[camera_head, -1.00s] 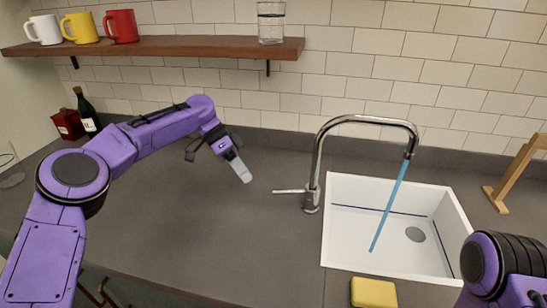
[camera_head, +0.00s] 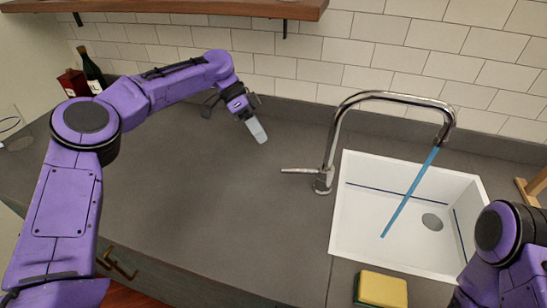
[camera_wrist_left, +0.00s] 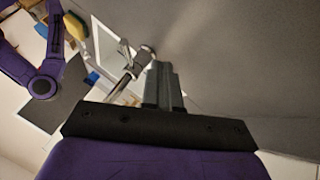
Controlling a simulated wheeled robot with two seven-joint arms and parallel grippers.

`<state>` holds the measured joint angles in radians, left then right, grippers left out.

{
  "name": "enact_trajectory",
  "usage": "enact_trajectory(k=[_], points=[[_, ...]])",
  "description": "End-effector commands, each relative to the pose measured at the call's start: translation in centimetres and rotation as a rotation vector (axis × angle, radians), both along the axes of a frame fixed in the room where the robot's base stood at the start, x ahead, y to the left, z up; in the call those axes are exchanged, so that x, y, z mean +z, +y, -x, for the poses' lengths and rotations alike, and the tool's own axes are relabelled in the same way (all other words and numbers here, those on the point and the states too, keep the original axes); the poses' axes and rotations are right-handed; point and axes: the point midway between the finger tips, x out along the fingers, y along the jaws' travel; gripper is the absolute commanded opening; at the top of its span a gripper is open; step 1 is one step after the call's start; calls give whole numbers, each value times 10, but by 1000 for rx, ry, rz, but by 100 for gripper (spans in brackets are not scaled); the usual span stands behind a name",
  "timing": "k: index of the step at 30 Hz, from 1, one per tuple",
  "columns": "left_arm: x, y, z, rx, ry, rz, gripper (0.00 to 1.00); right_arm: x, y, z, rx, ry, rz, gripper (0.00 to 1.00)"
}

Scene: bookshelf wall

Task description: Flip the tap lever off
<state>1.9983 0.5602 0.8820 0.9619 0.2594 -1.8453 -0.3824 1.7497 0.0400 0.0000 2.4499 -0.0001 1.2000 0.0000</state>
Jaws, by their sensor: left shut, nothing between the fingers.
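The chrome tap (camera_head: 333,150) stands on the counter at the left edge of the sink, its spout arched over the basin. A blue stream of water (camera_head: 410,192) runs from the spout into the white sink (camera_head: 345,220). The tap lever (camera_head: 300,171) sticks out to the left from the tap's base. My left gripper (camera_head: 260,135) is shut and empty, above the counter to the upper left of the lever and apart from it. In the left wrist view its fingers (camera_wrist_left: 162,85) are together, with the tap (camera_wrist_left: 140,57) beyond them. My right gripper is out of view; only part of that arm shows.
A yellow and green sponge (camera_head: 382,289) lies in front of the sink. A dark bottle (camera_head: 91,70) and a red box (camera_head: 74,82) stand at the back left. A wooden shelf (camera_head: 200,8) hangs above. The counter (camera_head: 220,200) left of the tap is clear.

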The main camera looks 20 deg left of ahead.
Motion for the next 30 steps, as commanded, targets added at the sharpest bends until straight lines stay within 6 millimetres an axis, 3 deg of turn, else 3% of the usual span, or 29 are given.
enact_trajectory(k=[8, 16, 30], points=[[-44, -37, 14, -3, 2, 1, 0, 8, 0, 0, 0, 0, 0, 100], [-35, -53, 42, -1, -2, 0, 0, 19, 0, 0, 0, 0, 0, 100], [-36, -55, 46, 5, -2, -1, 0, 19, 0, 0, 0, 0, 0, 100]])
